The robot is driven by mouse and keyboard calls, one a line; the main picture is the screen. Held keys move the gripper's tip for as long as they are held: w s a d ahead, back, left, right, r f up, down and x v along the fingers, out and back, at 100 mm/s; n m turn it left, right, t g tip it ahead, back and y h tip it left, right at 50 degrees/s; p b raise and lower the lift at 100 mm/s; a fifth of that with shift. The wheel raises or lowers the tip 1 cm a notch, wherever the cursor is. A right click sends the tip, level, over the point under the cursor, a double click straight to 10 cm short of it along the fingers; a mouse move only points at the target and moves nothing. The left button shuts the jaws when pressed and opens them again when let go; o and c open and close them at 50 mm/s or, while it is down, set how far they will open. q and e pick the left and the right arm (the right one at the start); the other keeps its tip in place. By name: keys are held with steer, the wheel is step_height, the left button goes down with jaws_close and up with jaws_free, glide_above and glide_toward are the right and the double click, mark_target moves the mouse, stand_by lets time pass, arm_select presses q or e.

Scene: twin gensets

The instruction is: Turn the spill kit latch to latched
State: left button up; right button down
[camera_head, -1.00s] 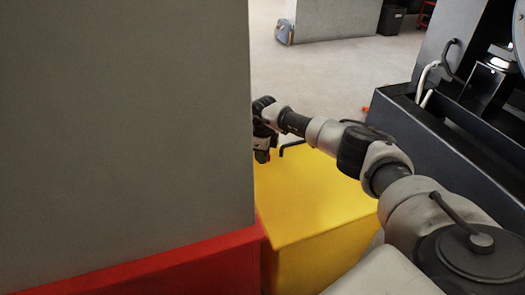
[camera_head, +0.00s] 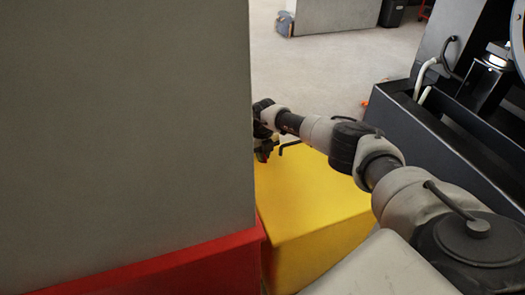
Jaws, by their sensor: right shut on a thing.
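The yellow spill kit box (camera_head: 305,205) stands on the floor right of the grey wall. A dark bent handle (camera_head: 290,146) shows at the far edge of its lid. I cannot tell whether it is the latch. My right gripper (camera_head: 264,154) is at the far left corner of the box, beside the grey wall's edge, left of the dark handle. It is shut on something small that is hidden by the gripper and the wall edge. The latch itself and its position cannot be made out. My left gripper is not in view.
A large grey wall or pillar (camera_head: 125,120) with a red base (camera_head: 190,268) fills the left and blocks the view there. A dark genset frame (camera_head: 440,140) stands at the right. Open floor (camera_head: 335,70) lies behind the box.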

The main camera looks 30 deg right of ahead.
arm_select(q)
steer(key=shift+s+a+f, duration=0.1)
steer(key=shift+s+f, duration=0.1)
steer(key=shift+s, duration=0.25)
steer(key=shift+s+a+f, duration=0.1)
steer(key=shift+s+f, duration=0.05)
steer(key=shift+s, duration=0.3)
arm_select(e)
steer(key=shift+w+m, duration=0.1)
steer(key=shift+m, duration=0.5)
steer(key=c, duration=1.2)
jaws_free()
steer(key=shift+o, duration=0.2)
steer(key=shift+r, duration=0.1)
steer(key=shift+r+p, duration=0.3)
step_height(320, 180, up, 9)
steer(key=shift+f+p, duration=0.1)
steer(key=shift+p, duration=0.5)
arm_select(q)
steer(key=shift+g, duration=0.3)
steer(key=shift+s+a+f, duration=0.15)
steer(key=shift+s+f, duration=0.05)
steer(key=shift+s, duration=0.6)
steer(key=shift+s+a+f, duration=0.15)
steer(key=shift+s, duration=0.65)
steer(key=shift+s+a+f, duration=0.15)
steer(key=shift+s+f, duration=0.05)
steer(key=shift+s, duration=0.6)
arm_select(e)
steer(key=shift+r, duration=0.65)
